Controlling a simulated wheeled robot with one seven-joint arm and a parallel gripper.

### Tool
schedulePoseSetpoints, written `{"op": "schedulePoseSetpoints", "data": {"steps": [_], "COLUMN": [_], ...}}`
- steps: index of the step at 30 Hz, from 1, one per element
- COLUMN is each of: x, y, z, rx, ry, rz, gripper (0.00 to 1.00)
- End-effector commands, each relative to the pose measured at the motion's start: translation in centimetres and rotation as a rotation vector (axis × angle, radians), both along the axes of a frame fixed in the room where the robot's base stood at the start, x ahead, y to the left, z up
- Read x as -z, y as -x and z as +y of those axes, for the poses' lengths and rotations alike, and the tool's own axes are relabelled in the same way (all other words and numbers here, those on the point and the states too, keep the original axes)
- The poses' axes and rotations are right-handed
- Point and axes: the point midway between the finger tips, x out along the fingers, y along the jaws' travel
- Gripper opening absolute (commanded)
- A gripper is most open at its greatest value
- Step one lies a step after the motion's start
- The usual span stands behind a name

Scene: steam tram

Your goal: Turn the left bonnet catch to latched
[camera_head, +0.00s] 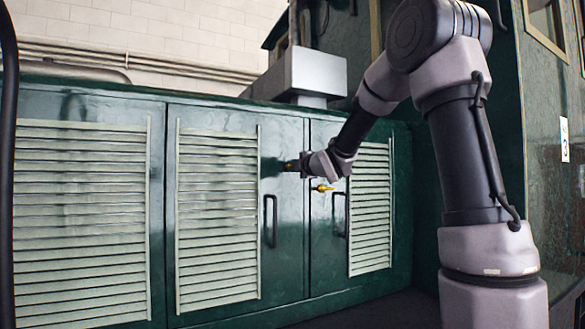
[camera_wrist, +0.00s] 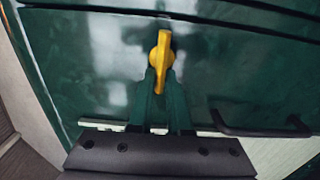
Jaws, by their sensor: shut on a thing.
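The left bonnet catch (camera_head: 289,166) is a small yellow lever on the green bonnet side, mostly hidden by my gripper in the head view. In the wrist view the yellow catch (camera_wrist: 160,60) sits at my fingertips, its long side running nearly in line with the fingers. My gripper (camera_head: 296,165) is shut on this catch; its two fingers (camera_wrist: 160,88) close around the lever's lower end in the wrist view. A second yellow catch (camera_head: 322,187) is on the door to the right, below my gripper, its lever roughly level.
Louvred panels (camera_head: 218,210) cover the green doors. A black bar handle (camera_head: 270,220) is below the held catch; it also shows in the wrist view (camera_wrist: 260,127). Another black handle (camera_head: 340,215) is close to the right catch. A grey box (camera_head: 305,75) stands above the bonnet.

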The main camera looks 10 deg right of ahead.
Motion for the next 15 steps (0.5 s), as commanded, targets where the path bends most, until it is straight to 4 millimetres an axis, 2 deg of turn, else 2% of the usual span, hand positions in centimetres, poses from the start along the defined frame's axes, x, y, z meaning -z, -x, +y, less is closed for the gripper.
{"op": "schedulePoseSetpoints", "data": {"steps": [1,2,3,4,15], "x": [0.11,0.11,0.11,0.11,0.01], "y": [0.01,0.01,0.01,0.01,0.32], "z": [0.04,0.04,0.04,0.04,-0.09], "rx": [-0.001,-0.001,-0.001,-0.001,0.000], "ry": [0.002,0.002,0.002,0.002,0.000], "rz": [0.002,0.002,0.002,0.002,0.001], "gripper": [0.00,0.20,0.35,0.46,0.46]}}
